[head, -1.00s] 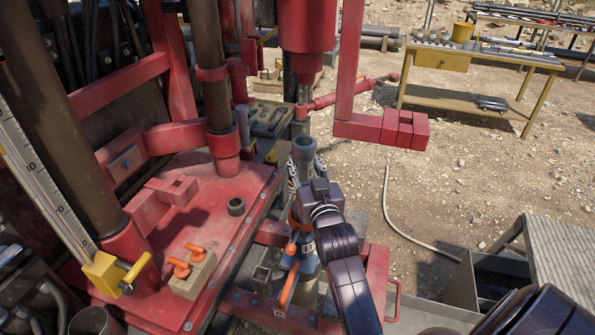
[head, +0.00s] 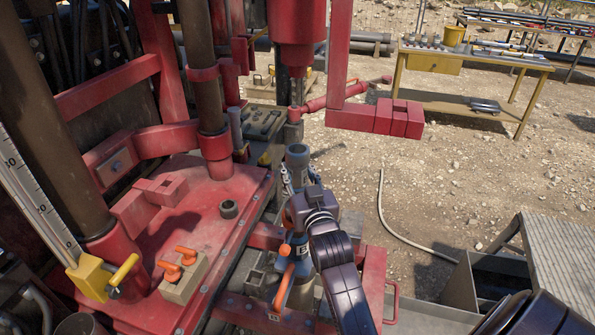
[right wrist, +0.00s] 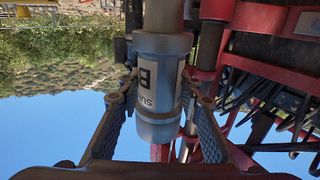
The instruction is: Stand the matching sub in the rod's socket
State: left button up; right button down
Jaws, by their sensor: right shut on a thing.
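My right gripper (head: 299,176) is shut around a grey-blue cylindrical sub (head: 298,154), its open top showing between the fingers. In the right wrist view, which is upside down, the sub (right wrist: 160,80) stands between both textured fingers, with a white label reading "B" and "sub". A narrower grey part (right wrist: 163,14) continues from the sub's lower side and is cut off by the picture edge. Below my gripper in the head view, a blue body with a "B" label (head: 303,249) shows beside orange parts. My gripper and arm hide whether it meets the sub. My left gripper is not in view.
A red arm (head: 375,117) hangs behind my gripper. A yellow workbench (head: 470,60) stands at the back right.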

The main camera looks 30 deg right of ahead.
aim_at(297, 188)
jog(key=shift+f+b, duration=1.1)
jog(key=shift+b, duration=0.25)
jog(key=shift+f+b, duration=0.6)
jog(key=shift+f, duration=0.4)
jog(key=shift+f, duration=0.65)
jog(key=c, duration=1.3)
grip_release()
jog(key=shift+s+f, duration=0.1)
jog(key=shift+f, duration=0.4)
jog(key=v, duration=0.7)
jog(key=shift+s+a+r, duration=0.15)
jog(key=shift+s+r, duration=0.05)
jog(key=shift+r, duration=0.15)
